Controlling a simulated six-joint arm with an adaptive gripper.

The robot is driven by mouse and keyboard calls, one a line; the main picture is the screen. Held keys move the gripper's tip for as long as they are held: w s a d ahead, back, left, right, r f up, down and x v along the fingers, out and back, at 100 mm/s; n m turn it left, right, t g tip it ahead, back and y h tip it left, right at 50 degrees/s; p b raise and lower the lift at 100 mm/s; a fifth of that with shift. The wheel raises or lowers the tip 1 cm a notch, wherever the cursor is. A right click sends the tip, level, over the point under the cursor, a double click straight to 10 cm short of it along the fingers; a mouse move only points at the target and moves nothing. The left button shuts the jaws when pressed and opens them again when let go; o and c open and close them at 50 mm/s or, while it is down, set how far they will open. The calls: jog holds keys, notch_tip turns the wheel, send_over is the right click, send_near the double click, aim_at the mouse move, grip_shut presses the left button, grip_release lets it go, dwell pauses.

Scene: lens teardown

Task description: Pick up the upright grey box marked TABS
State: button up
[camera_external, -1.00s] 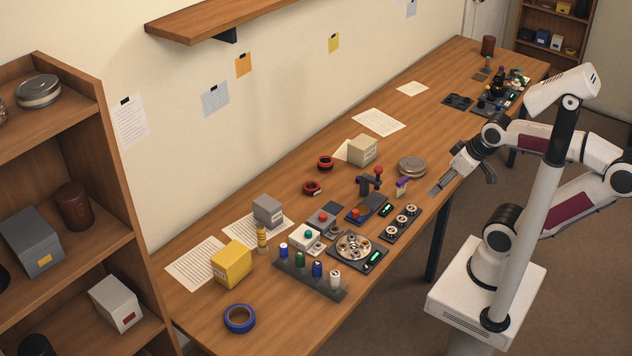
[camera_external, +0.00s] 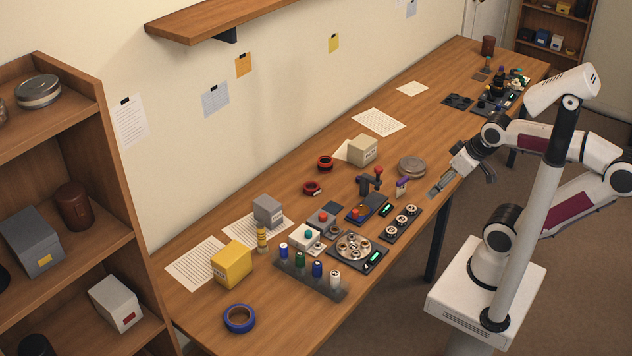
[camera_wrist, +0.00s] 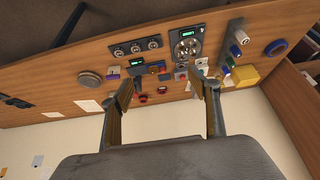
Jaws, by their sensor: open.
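A grey box (camera_external: 267,209) stands on the bench near the wall, partly on a white paper sheet. No lettering on it is legible, so I cannot confirm the TABS mark. My gripper (camera_external: 435,189) is open and empty near the bench's front edge, well to the right of the grey box and apart from it. In the wrist view, the two fingers of my gripper (camera_wrist: 162,82) stand wide apart with bench items beyond them. I cannot surely pick out the grey box in that view.
A yellow box (camera_external: 231,264) and a small yellow bottle (camera_external: 262,240) stand close to the grey box. A rack of coloured bottles (camera_external: 310,278), a round dial tray (camera_external: 356,250) and a cream box (camera_external: 362,150) are also on the bench.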

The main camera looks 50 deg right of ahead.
jog(key=w+a+t+y, duration=0.1)
jog(key=w+a, duration=0.3)
jog(key=w, duration=0.6)
jog(key=w+a+f+t, duration=0.15)
jog(key=w+a, duration=0.25)
jog(key=w, duration=0.6)
jog(key=w+a+t+y, duration=0.15)
jog(key=w+a, duration=0.25)
jog(key=w, duration=0.6)
jog(key=w+a+f+t+h, duration=0.15)
jog(key=w+a+f, duration=0.25)
jog(key=w+f, duration=0.5)
jog(key=m+t+h, duration=0.1)
jog(key=t+h, duration=0.1)
send_near(266, 201)
jog(key=w, duration=0.1)
jog(key=shift+w+f+t, duration=0.25)
jog(key=shift+f, duration=0.2)
jog(key=shift+x, duration=1.3)
jog(key=shift+w+f, duration=0.1)
jog(key=shift+f, duration=0.05)
